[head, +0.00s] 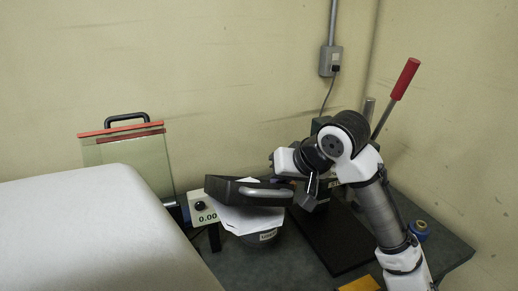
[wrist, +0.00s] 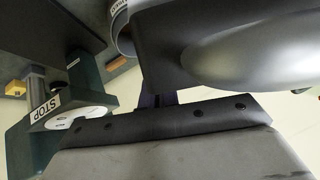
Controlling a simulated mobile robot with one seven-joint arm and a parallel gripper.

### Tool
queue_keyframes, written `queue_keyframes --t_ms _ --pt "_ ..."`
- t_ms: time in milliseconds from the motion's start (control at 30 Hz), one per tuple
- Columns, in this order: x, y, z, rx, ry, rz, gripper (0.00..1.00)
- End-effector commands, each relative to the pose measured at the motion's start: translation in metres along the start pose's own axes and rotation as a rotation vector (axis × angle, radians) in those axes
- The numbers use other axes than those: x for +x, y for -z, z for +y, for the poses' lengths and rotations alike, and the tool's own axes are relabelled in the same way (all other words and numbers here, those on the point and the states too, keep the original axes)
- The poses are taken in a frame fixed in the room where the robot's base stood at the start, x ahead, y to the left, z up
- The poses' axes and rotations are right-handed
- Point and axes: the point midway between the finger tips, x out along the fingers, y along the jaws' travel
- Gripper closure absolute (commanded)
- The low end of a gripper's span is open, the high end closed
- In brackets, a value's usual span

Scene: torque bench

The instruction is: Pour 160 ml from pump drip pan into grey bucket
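The pump drip pan (head: 228,188) is a dark, shallow, angular vessel, held up and apparently tilted in the head view. The grey bucket (head: 252,238) stands beneath it on the bench, with a pale label; its mouth is largely hidden by the pan and a white sheet-like shape. My gripper (head: 297,183) meets the right end of the pan and appears shut on it; the fingertips are mostly hidden. In the wrist view, a broad grey panel with a dark, bolted edge (wrist: 180,122) fills the bottom. I cannot see the liquid level.
A display box (head: 202,212) reading 0.00 stands left of the bucket. A red-handled lever (head: 405,79) rises behind my arm. A clear shield (head: 130,155) stands behind; a large white rounded surface (head: 95,230) fills the left. A blue spool (head: 418,230) lies right.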

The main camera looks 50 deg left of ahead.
Motion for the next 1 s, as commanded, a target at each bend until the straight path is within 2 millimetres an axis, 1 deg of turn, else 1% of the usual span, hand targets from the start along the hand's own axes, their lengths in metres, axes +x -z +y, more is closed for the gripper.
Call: queue_keyframes --t_ms 1000 --pt "-0.006 0.017 0.000 0.028 0.011 -0.056 1.00"
